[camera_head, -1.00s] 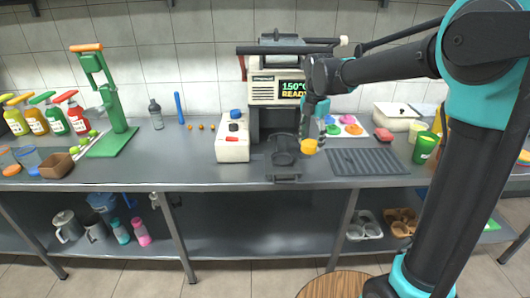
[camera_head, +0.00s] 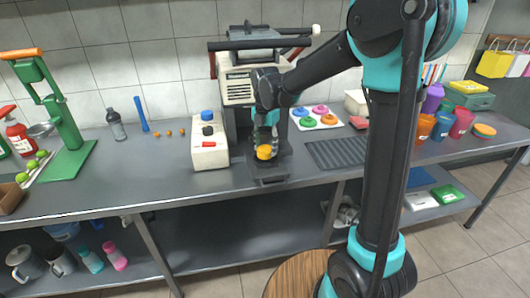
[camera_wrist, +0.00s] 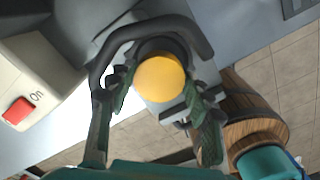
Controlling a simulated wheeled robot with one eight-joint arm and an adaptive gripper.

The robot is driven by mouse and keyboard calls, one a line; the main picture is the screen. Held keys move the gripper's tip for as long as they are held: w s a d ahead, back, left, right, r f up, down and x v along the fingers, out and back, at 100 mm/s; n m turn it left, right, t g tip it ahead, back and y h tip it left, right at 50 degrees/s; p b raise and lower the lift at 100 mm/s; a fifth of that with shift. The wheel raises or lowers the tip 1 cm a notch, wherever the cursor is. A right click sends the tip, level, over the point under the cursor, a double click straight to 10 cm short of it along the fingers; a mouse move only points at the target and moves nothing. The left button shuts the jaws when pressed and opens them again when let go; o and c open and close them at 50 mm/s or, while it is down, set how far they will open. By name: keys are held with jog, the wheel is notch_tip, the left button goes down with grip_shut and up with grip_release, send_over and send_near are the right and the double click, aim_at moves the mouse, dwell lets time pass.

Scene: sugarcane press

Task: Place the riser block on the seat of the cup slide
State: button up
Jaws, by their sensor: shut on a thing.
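My gripper (camera_head: 266,140) is shut on a yellow-orange round block, which I take to be the riser block (camera_head: 264,153). In the wrist view the block (camera_wrist: 160,77) shows as a yellow disc between the two finger pads. The dark cup slide (camera_head: 270,180) lies on the counter in front of the press. The block is over or at the slide's seat. In the wrist view a dark curved rim (camera_wrist: 150,30) runs around the far side of the block. The seat is mostly hidden, and I cannot tell whether the block touches it.
The press (camera_head: 240,85) stands behind the slide. A white control box (camera_head: 208,155) with blue, black and red parts is close on the left. A tray of coloured rings (camera_head: 316,117) and a dark grooved mat (camera_head: 337,152) are on the right. The counter's front edge is near.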

aim_at(266, 149)
jog(key=shift+f, duration=1.25)
jog(key=o, duration=0.9)
notch_tip(266, 149, up, 12)
jog(key=shift+d, duration=0.1)
jog(key=s+d+f+m+t, duration=0.1)
jog(key=s+d+f+m, duration=0.5)
jog(key=m, duration=0.4)
jog(key=s+d+f+m+t, duration=0.1)
jog(key=s+d+f+m, duration=0.4)
jog(key=s+d+m, duration=0.2)
jog(key=s+d+f+m+t, duration=0.2)
jog(key=s+d+f+m, duration=0.4)
jog(key=d+m, duration=0.4)
jog(key=shift+s+d+f+m, duration=0.1)
jog(key=shift+d+f+m, duration=0.05)
jog(key=shift+m, duration=0.65)
jog(key=shift+s+d+f+m, duration=0.1)
jog(key=shift+f+m, duration=0.05)
jog(key=shift+m, duration=0.65)
